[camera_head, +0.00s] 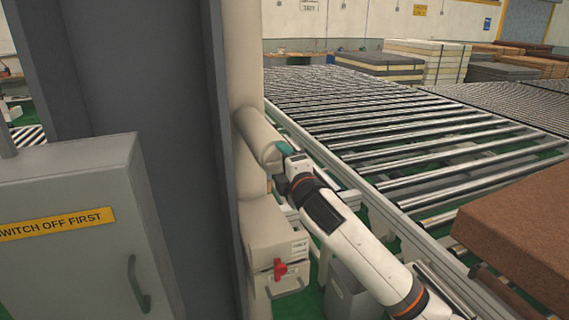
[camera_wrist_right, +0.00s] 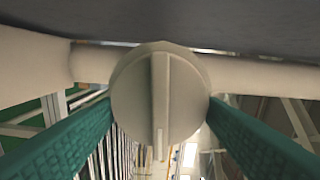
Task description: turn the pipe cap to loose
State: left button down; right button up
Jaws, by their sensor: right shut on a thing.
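The pipe cap (camera_wrist_right: 135,95) is a round beige disc with a raised straight bar across its face, seen face-on in the right wrist view. The bar stands roughly vertical there. My right gripper (camera_wrist_right: 160,105) has its two teal fingers on opposite sides of the cap, shut on it. In the head view the right gripper (camera_head: 285,150) is at the end of a short beige pipe branch (camera_head: 258,135), and its fingers mostly hide the cap. My left gripper is not in view.
A thick beige vertical pipe (camera_head: 240,60) stands beside a dark grey column (camera_head: 140,80). A grey cabinet (camera_head: 80,270) is at the left. A red valve handle (camera_head: 280,268) sits below my right arm. A roller conveyor (camera_head: 400,125) and a brown mattress (camera_head: 525,235) lie to the right.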

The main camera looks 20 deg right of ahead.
jog(key=shift+m, duration=0.5)
jog(key=o, duration=1)
jog(key=shift+s+d+b, duration=0.15)
jog(key=shift+s+b, duration=0.8)
jog(key=shift+s, duration=2.05)
jog(key=shift+s+d+b, duration=0.1)
jog(key=shift+s+b, duration=0.85)
jog(key=shift+s, duration=2.05)
jog(key=shift+f, duration=0.15)
